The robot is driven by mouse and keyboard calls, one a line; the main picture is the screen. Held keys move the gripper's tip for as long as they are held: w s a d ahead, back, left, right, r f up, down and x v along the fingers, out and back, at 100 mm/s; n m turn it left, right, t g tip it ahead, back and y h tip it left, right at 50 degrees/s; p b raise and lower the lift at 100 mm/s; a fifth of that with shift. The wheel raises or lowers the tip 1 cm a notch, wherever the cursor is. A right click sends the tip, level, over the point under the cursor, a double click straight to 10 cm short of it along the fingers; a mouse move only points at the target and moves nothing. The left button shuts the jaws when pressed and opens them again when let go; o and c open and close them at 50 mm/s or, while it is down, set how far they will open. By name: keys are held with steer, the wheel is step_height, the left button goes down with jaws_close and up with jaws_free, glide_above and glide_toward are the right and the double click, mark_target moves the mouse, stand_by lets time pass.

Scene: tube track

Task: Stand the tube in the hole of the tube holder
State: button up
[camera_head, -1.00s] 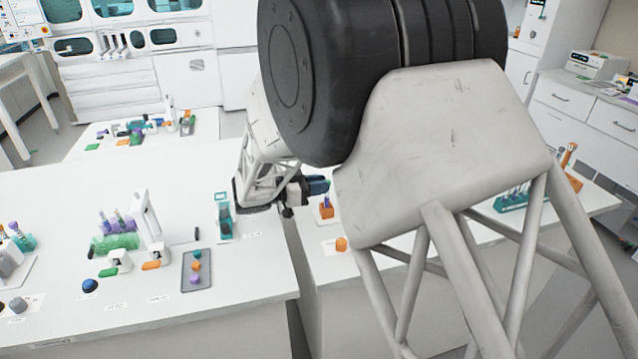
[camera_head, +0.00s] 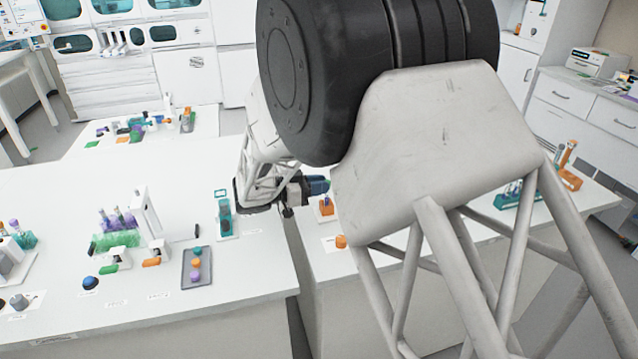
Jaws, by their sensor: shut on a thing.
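My gripper (camera_head: 318,186) points to the right at the picture's middle, partly hidden by my own arm. It is shut on the tube (camera_head: 326,198), a thin blue-purple piece showing just below the fingers. The orange tube holder (camera_head: 326,210) is a small block directly below on the right-hand bench. The tube's lower end overlaps the top of the holder in the picture. I cannot tell whether it is in the hole or in front of it. My arm hides the area to the right.
An orange cap (camera_head: 341,241) lies in front of the holder. A teal stand (camera_head: 223,222) is left of my gripper. A grey tray (camera_head: 197,282) with coloured caps and a green rack (camera_head: 118,240) stand further left. A teal rack (camera_head: 508,200) is far right.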

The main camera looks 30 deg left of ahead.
steer(key=shift+f, duration=0.25)
steer(key=o, duration=0.8)
steer(key=shift+o, duration=0.2)
steer(key=shift+r, duration=0.1)
steer(key=s+d+r, duration=0.4)
steer(key=s+d, duration=0.6)
steer(key=s, duration=0.2)
steer(key=shift+d+r, duration=0.4)
stand_by(0.5)
